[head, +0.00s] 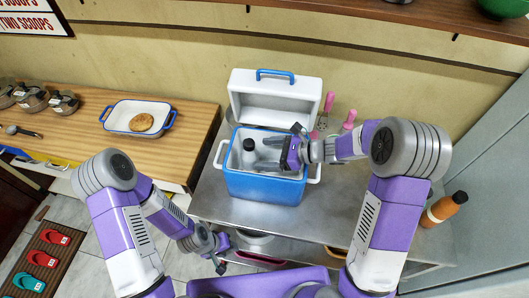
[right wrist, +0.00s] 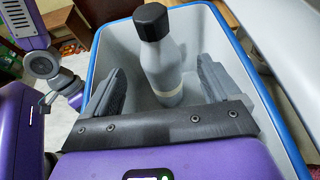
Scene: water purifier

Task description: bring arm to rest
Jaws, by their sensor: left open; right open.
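My right gripper (head: 264,154) is open inside the blue and white cooler (head: 262,188), whose lid stands open. A grey bottle with a black cap (head: 249,145) stands upright in the cooler. In the right wrist view the bottle (right wrist: 163,62) appears between the two spread fingers of my right gripper (right wrist: 161,75), with gaps on both sides. My left gripper (head: 222,256) is open and empty, low beside the front left edge of the metal table.
The cooler stands on a metal table (head: 330,208). A wooden counter (head: 195,125) at left holds a blue-rimmed tray (head: 118,112) with a round brown food item. An orange bottle (head: 442,209) is at right.

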